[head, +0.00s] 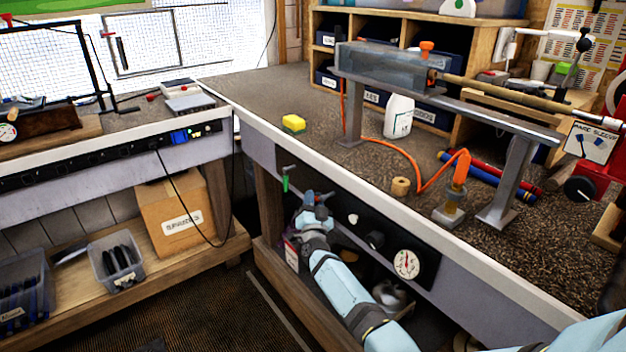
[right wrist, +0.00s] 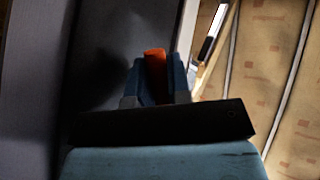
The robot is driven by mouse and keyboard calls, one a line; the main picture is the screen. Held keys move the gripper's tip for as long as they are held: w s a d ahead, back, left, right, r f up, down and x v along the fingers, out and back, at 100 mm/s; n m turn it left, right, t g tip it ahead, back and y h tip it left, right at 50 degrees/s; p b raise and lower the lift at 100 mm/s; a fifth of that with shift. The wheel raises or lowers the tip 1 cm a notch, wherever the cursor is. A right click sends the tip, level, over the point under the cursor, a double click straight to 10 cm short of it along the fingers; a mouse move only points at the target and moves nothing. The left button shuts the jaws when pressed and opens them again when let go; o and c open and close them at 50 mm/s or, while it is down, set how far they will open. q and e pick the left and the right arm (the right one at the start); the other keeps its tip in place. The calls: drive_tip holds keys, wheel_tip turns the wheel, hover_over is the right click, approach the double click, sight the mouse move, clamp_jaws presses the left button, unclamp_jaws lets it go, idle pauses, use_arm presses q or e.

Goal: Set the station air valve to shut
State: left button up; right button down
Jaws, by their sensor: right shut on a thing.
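My right gripper (head: 316,197) is at the front of the right bench, by the left end of the dark control panel (head: 425,247). In the right wrist view, its two blue fingers (right wrist: 160,80) are shut on an orange-red handle (right wrist: 155,62), which appears to be the air valve's lever. A round white gauge (head: 407,263) with a needle sits on the panel, right of the gripper. My left gripper is not in view.
A green-tipped fitting (head: 285,182) hangs on the bench front, left of the gripper. Above, an orange hose (head: 400,147) and a yellow sponge (head: 293,124) lie on the bench. A cardboard box (head: 172,215) stands on the left shelf.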

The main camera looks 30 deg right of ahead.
drive_tip(key=shift+s+a+r+n+g+y+p, duration=0.15)
drive_tip(key=shift+r+n+g+y+p, duration=0.2)
drive_tip(key=shift+p, duration=0.65)
drive_tip(key=shift+s+f+n+g+y+p, duration=0.15)
drive_tip(key=shift+n+g+y+p, duration=0.15)
drive_tip(key=shift+p, duration=0.8)
drive_tip(key=n+p, duration=0.1)
drive_tip(key=p, duration=0.2)
drive_tip(key=g+y+p, duration=0.1)
drive_tip(key=p, duration=0.2)
drive_tip(key=shift+s+f+n+g+p, duration=0.25)
drive_tip(key=shift+s+f+n+p, duration=0.05)
drive_tip(key=shift+s+n+p, duration=0.1)
use_arm(q)
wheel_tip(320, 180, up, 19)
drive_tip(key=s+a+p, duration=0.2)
drive_tip(key=p, duration=1.3)
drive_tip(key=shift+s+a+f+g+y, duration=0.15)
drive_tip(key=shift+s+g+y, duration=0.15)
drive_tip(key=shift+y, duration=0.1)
use_arm(e)
drive_tip(key=s+f+n+g+y, duration=0.1)
drive_tip(key=g, duration=0.1)
drive_tip(key=s+f+n+g+y, duration=0.1)
drive_tip(key=s+n+g, duration=0.1)
drive_tip(key=g, duration=0.1)
drive_tip(key=shift+f+y, duration=0.15)
drive_tip(key=shift+y, duration=0.2)
drive_tip(key=shift+d, duration=0.2)
